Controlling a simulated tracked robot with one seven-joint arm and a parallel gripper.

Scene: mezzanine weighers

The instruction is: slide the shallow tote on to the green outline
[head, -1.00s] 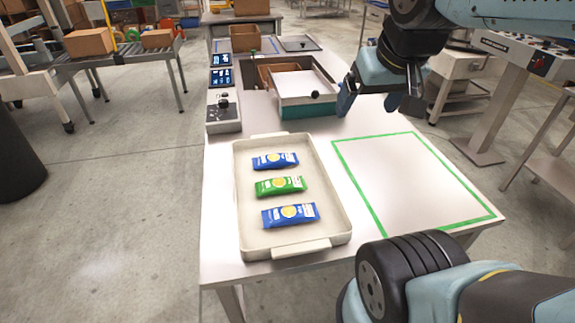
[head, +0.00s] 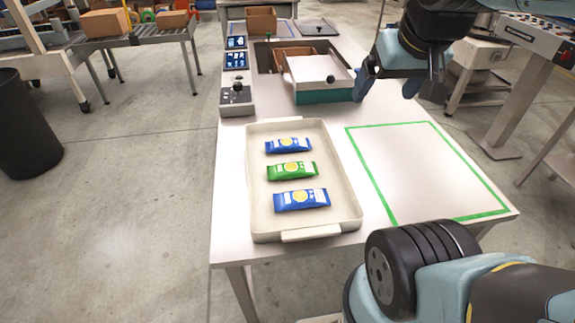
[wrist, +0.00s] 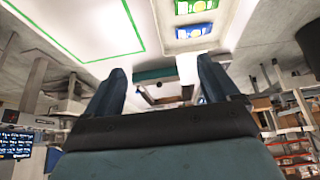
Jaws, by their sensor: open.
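The shallow tote (head: 262,222) is a cream tray on the table, left of the green outline (head: 369,178). It lies flat and holds two blue packets (head: 301,199) and a green packet (head: 292,170). The outline encloses bare tabletop, and the tote is wholly outside it. My gripper (head: 388,86) hangs beyond the outline's far edge, to the far right of the tote, and touches neither. In the wrist view its fingers (wrist: 160,68) are spread with nothing between them. Part of the tote (wrist: 190,42) and the outline (wrist: 100,57) show at the top there.
A teal-sided box with a white lid (head: 318,78) stands behind the tote, close left of my gripper. A grey control box with a knob (head: 236,98) is at the table's left edge. A black bin (head: 25,125) stands on the floor at left.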

